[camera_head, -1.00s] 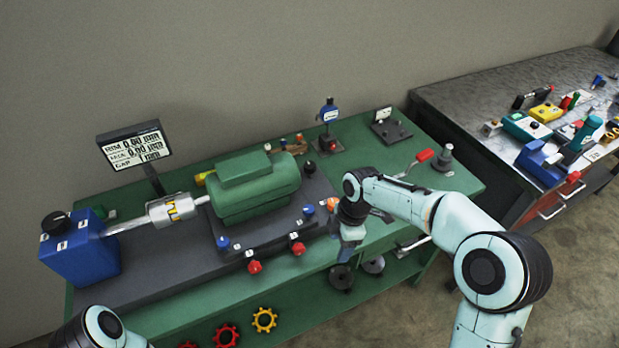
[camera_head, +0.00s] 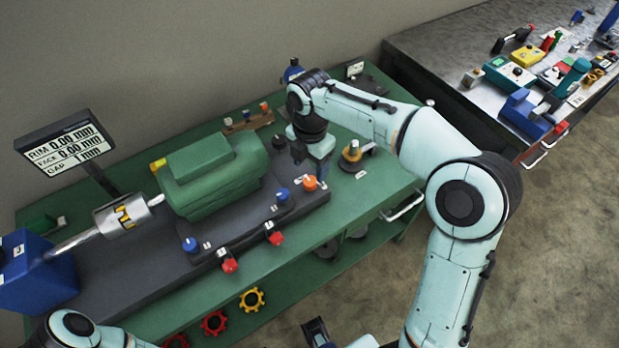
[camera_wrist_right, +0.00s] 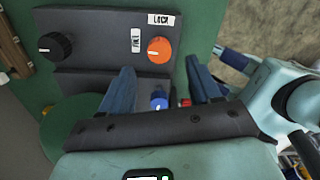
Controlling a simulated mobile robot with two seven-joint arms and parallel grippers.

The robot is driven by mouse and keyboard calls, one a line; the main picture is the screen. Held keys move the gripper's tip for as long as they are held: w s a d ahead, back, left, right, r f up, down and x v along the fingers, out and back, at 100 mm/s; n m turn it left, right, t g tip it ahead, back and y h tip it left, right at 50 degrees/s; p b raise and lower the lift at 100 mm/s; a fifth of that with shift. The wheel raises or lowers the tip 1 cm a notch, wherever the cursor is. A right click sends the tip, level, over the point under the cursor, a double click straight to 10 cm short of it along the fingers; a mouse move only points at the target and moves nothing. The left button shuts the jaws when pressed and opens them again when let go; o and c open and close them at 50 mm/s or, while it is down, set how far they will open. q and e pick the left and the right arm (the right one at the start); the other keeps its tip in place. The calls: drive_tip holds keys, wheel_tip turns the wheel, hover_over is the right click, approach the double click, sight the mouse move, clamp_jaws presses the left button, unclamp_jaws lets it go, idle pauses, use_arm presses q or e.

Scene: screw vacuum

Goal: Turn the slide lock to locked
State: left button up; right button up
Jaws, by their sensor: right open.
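The slide lock is an orange knob (camera_wrist_right: 159,50) on a dark block, with a LOCK label (camera_wrist_right: 161,19) above it and a FREE label (camera_wrist_right: 135,40) on its left. Its white pointer line lies toward the FREE side. In the head view the orange knob (camera_head: 310,183) is at the right end of the dark rig base. My right gripper (camera_wrist_right: 160,85) is open and empty, its two blue fingers apart, with the knob ahead between and beyond them. In the head view it hangs just behind the knob (camera_head: 320,172). My left gripper (camera_head: 316,332) shows partly at the bottom edge, in front of the bench.
A black knob (camera_wrist_right: 55,46) is left of the orange one. Blue knobs (camera_head: 282,195) and red knobs (camera_head: 276,238) stand along the rig base beside the green motor (camera_head: 212,172). A post with an orange-brown base (camera_head: 353,153) stands close to the right of my right gripper.

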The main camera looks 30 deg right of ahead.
sight(310, 181)
wheel_tip(310, 181, down, 6)
drive_tip(key=shift+b, duration=0.35)
drive_tip(key=c, duration=1.1)
